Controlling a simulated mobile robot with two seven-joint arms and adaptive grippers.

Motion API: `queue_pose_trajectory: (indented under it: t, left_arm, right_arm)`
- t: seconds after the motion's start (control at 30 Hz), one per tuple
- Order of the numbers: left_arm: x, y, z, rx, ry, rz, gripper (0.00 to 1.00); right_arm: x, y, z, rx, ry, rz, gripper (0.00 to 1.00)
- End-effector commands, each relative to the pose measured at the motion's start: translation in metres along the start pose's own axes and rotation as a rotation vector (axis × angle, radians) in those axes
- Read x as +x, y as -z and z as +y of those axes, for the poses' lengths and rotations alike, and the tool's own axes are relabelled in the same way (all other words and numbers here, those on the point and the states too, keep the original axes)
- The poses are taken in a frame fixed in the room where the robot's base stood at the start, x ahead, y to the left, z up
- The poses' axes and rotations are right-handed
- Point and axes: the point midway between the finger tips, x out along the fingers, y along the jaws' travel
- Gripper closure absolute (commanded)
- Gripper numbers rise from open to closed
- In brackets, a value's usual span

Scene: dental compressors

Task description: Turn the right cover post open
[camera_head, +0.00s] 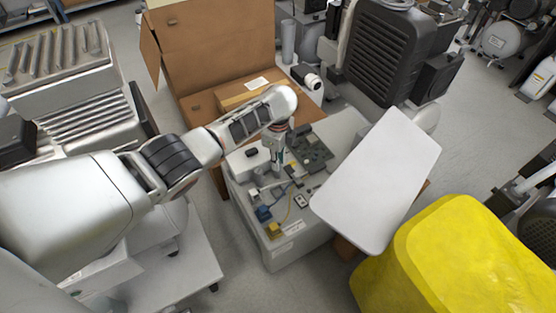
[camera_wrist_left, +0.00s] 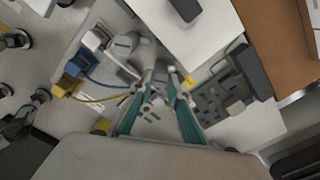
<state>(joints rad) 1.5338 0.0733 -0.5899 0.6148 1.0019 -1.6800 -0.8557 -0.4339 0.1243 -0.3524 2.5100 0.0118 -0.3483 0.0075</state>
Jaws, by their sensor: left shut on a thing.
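My left gripper (camera_head: 278,163) reaches down over the open top of a white compressor unit. In the left wrist view its two teal fingers (camera_wrist_left: 160,88) come together around a small grey post (camera_wrist_left: 154,88), and they are shut on it. The post is mostly hidden by the fingertips, and its turn angle cannot be told. A second grey post (camera_wrist_left: 126,44) stands apart from the fingers. The white unit (camera_head: 290,253) holds a green circuit board (camera_head: 312,152), and a blue connector (camera_head: 263,213) with wires. My right gripper is not in view.
A large pale panel (camera_head: 376,182) stands tilted close to the unit's right side. A yellow covered object (camera_head: 455,260) is at the lower right. An open cardboard box (camera_head: 215,45) and a dark ribbed machine (camera_head: 388,50) are behind. Grey floor shows at the unit's front left.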

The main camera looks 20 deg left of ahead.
Motion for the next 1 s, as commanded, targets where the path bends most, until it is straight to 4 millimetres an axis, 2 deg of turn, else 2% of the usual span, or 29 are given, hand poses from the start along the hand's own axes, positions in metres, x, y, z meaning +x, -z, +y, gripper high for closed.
queue_pose_trajectory:
  t: [0.03,0.3,0.33,0.4,0.77,0.87,1.0]
  left_arm:
    - [0.005,-0.001,0.003,0.001,-0.007,-0.003,1.0]
    - [0.005,-0.001,0.003,0.001,-0.008,-0.003,1.0]
    - [0.005,-0.002,0.003,0.0,-0.008,-0.003,0.78]
    - [0.005,-0.001,0.003,0.0,-0.008,-0.002,0.67]
    - [0.0,0.0,0.001,0.0,-0.002,0.0,0.67]
    - [-0.005,0.0,0.001,0.0,-0.002,0.001,0.67]
    - [-0.022,0.001,0.0,0.001,0.001,0.003,0.67]
  right_arm:
    - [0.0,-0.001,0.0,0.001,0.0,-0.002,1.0]
    - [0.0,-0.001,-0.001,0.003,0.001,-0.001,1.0]
    - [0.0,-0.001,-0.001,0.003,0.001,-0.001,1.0]
    - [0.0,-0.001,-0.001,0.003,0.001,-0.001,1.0]
    - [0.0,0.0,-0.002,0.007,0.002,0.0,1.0]
    - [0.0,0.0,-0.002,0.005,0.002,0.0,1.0]
    - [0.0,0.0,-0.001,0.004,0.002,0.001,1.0]
